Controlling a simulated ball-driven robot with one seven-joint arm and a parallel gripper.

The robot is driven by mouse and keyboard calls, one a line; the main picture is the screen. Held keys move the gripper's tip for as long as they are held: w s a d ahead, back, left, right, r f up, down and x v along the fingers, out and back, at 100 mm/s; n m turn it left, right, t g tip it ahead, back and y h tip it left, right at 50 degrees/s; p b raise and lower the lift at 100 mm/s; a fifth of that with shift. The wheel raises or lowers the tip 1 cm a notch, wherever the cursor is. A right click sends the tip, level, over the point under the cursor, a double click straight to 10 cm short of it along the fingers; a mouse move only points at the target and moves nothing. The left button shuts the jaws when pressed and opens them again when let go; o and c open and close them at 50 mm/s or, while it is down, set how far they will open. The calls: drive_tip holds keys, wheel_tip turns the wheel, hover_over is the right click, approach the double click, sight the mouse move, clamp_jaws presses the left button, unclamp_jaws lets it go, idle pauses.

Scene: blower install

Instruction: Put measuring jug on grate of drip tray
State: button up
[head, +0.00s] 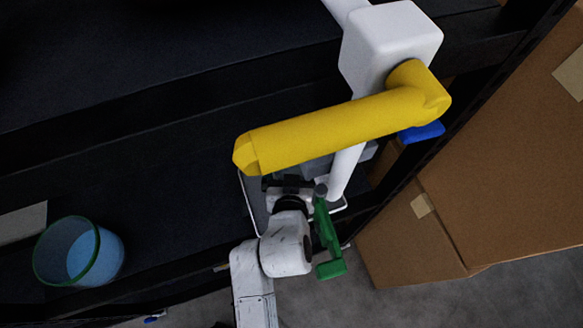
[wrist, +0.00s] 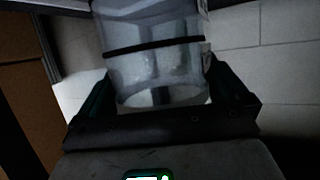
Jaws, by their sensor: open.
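A clear vessel with a black band, which looks like the measuring jug (wrist: 155,62), fills the upper middle of the wrist view. My gripper (wrist: 160,80) is open, with a dark green finger on either side of the vessel. I cannot tell whether the fingers touch it. In the head view, my gripper (head: 328,235) shows as a green part below the yellow arm of a white machine. A pale wire rim, perhaps of the drip tray (head: 252,205), shows beside my wrist. The grate and the jug cannot be made out there; the yellow arm and my wrist cover that area.
The thick yellow arm (head: 340,125) and white housing (head: 390,40) hang close above my wrist. Cardboard boxes (head: 500,170) stand at right. The shelf between cup and machine is clear.

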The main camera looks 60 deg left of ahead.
drive_tip(key=v, duration=1.2)
drive_tip(key=shift+s, duration=0.1)
drive_tip(key=w+d+f+m+h, duration=0.2)
drive_tip(key=w+d+h, duration=0.15)
drive_tip(key=d, duration=0.35)
drive_tip(key=w+d+f+m+t+h, duration=0.1)
drive_tip(key=w+d+f+m+h, duration=0.1)
drive_tip(key=w+d, duration=0.45)
drive_tip(key=w+d+f+m+h, duration=0.2)
drive_tip(key=d+h, duration=0.1)
drive_tip(key=d, duration=0.6)
drive_tip(key=s+d+f+m+g+h, duration=0.1)
drive_tip(key=s+d, duration=0.5)
drive_tip(key=d, duration=0.6)
drive_tip(key=s+d+f+m+g+h, duration=0.2)
drive_tip(key=s+d+m+g, duration=0.3)
drive_tip(key=d, duration=0.7)
drive_tip(key=shift+s+m+h, duration=0.35)
drive_tip(key=shift+s+m, duration=0.15)
drive_tip(key=shift+s, duration=0.05)
drive_tip(key=shift+f, duration=0.15)
